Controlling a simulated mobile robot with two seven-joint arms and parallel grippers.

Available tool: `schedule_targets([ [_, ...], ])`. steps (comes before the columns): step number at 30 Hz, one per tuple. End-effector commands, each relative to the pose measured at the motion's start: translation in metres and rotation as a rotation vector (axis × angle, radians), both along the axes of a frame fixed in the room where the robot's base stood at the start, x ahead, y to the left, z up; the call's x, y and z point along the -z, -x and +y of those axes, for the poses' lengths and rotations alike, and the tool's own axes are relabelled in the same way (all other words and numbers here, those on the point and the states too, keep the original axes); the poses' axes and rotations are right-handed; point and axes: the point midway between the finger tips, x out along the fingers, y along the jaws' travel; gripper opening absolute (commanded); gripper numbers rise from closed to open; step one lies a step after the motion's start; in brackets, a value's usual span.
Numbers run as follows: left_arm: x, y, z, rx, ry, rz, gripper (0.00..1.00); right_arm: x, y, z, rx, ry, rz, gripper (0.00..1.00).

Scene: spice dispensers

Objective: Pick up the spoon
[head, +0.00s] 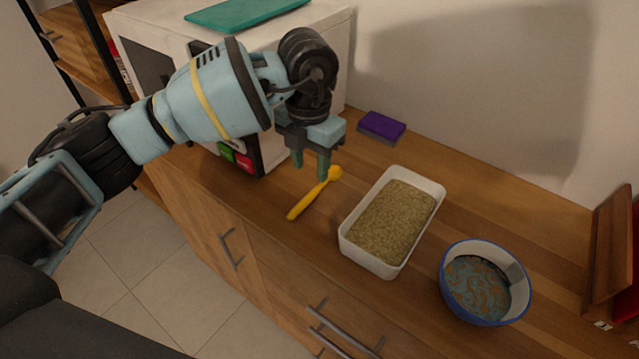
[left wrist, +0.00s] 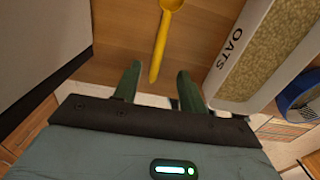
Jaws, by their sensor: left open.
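A yellow spoon (head: 313,196) lies on the wooden counter, left of a white container of oats. In the left wrist view the spoon (left wrist: 162,42) runs up from between the fingers, its bowl cut by the top edge. My left gripper (head: 311,172) is above the counter by the spoon, pointing down. Its two fingers are apart, with nothing held between them; in the left wrist view the gripper (left wrist: 156,84) has the spoon's handle end in line with its gap. I cannot tell the exact height above the spoon. My right gripper is not in view.
The white oats container (head: 375,264) stands close right of the spoon. A blue bowl (head: 445,287) is further right. A purple sponge (head: 382,126) lies behind, by the wall. A white microwave-like box (head: 330,42) with a teal board (head: 240,13) on top stands at the back left.

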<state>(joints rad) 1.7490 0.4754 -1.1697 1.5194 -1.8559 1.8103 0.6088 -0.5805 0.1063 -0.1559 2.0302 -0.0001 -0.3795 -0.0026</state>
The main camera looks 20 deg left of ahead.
Motion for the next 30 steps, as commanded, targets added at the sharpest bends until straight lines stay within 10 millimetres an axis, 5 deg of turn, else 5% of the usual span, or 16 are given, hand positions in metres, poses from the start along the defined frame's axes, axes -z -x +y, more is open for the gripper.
schedule_targets([
  [14, 0.029, 0.000, 0.000, 0.001, 0.000, 0.002, 0.41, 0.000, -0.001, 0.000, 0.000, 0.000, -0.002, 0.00],
  [24, 0.071, 0.000, 0.002, 0.000, 0.000, 0.002, 0.41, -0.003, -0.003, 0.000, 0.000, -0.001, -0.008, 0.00],
  [30, 0.075, 0.000, 0.002, 0.001, 0.001, 0.000, 0.41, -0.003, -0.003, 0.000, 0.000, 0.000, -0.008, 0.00],
])
